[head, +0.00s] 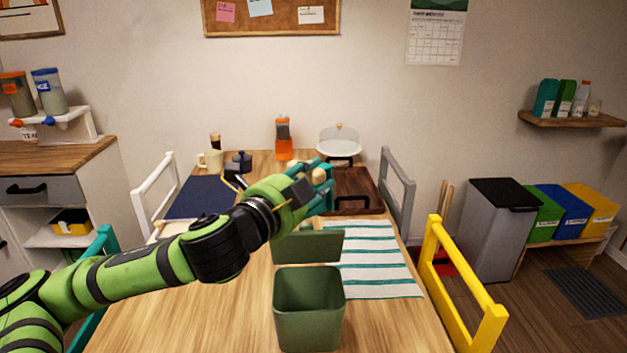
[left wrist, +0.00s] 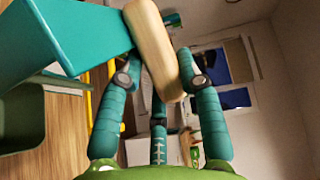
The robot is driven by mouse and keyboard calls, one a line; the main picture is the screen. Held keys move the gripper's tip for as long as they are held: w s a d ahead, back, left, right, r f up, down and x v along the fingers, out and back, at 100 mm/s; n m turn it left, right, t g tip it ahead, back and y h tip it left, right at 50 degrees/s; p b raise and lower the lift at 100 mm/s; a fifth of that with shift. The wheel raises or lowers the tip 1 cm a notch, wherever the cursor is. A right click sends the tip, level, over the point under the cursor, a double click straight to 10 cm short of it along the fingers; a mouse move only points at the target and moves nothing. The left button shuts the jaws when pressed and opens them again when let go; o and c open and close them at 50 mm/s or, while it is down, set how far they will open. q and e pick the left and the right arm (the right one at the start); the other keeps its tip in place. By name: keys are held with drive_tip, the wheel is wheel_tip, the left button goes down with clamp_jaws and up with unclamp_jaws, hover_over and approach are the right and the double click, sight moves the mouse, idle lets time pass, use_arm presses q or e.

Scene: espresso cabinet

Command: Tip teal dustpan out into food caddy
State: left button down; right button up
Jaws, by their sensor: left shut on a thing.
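The teal dustpan (left wrist: 65,35) fills the upper left of the left wrist view. Its pale wooden handle (left wrist: 160,50) lies between my left gripper's teal fingers (left wrist: 163,85). In the head view my left gripper (head: 318,188) is above the table, beyond the food caddy; it hides most of the dustpan, and the handle end (head: 319,176) shows. The dark green food caddy (head: 309,325) stands upright on the table, its lid (head: 308,246) raised at the back. Its visible inside looks empty. I cannot see what the pan holds. My right gripper is out of view.
A striped cloth (head: 375,262) lies right of the caddy, with a brown tray (head: 357,187) behind it. A yellow chair (head: 460,280) stands at the right edge. The table's left front is clear.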

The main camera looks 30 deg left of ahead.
sight(290, 162)
use_arm(q)
drive_tip(key=shift+a+r+n+g+p, duration=0.3)
drive_tip(key=shift+a+r+n+p, duration=0.5)
drive_tip(key=shift+a+r, duration=0.15)
drive_tip(key=a+n+p, duration=0.1)
drive_tip(key=w+a+r+n+g+p, duration=0.1)
drive_tip(key=shift+w+a+r, duration=0.15)
drive_tip(key=shift+w+a, duration=0.15)
drive_tip(key=shift+a, duration=0.05)
drive_tip(key=shift+w+a+r+n+h+p, duration=0.1)
drive_tip(key=shift+a+r+n+h+p, duration=0.1)
drive_tip(key=shift+a+n+h+p, duration=0.15)
drive_tip(key=w+a+f+n+g+h+p, duration=0.1)
drive_tip(key=w+a+n+g+h+p, duration=0.2)
drive_tip(key=a+n+p, duration=0.4)
drive_tip(key=n+h+p, duration=0.1)
drive_tip(key=p, duration=0.2)
drive_tip(key=shift+w+a+f+g+p, duration=0.3)
drive_tip(key=shift+w+f+g+p, duration=0.1)
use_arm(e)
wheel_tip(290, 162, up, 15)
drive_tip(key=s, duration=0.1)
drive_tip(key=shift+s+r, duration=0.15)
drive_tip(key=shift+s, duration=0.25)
use_arm(q)
drive_tip(key=shift+d, duration=0.1)
